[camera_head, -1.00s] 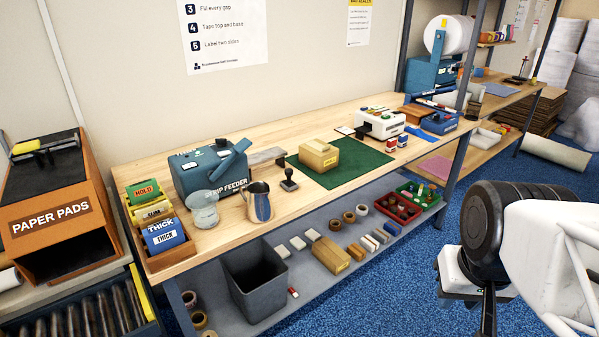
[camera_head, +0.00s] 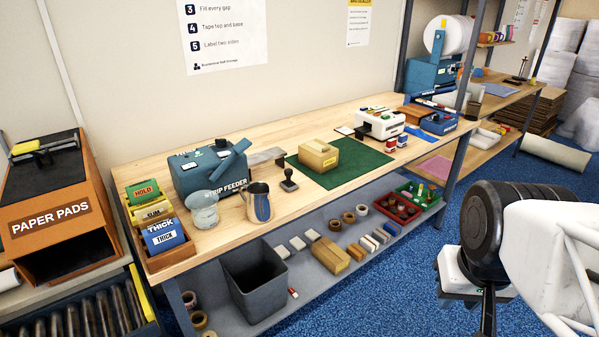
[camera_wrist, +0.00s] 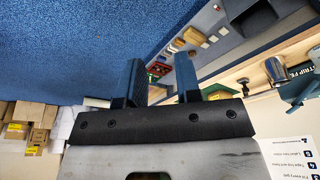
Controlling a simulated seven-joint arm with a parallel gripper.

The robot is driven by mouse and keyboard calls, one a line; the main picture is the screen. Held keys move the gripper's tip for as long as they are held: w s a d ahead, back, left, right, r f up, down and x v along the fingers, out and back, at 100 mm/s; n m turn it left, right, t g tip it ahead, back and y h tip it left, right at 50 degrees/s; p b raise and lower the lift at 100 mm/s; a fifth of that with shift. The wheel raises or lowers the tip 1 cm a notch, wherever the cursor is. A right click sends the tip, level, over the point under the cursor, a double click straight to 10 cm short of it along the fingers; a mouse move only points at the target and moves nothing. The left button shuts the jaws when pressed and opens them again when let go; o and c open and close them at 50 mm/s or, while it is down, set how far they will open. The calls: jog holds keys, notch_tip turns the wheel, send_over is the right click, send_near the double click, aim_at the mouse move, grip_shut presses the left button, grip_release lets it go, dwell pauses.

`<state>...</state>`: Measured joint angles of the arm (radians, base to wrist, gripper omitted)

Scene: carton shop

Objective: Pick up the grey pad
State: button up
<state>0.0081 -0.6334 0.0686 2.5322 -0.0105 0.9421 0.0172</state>
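I cannot single out the grey pad with certainty. A flat grey-blue sheet (camera_head: 499,89) lies on the far bench in the head view, and a thin grey piece (camera_head: 266,157) lies beside the strip feeder. The orange paper pads box (camera_head: 52,220) stands at the left with its dark front opening facing out; its inside is too dark to read. My gripper (camera_wrist: 160,82) shows in the wrist view with its two fingers apart and nothing between them. In the head view my arm is at the lower right.
The wooden bench (camera_head: 225,228) holds the strip feeder (camera_head: 208,172), a metal jug (camera_head: 258,203), a glass beaker (camera_head: 203,209), a stamp (camera_head: 289,180) and a carton (camera_head: 318,155) on a green mat (camera_head: 356,168). A grey bin (camera_head: 259,281) stands on the lower shelf. The blue floor is open.

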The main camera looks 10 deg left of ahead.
jog(key=o, duration=0.6)
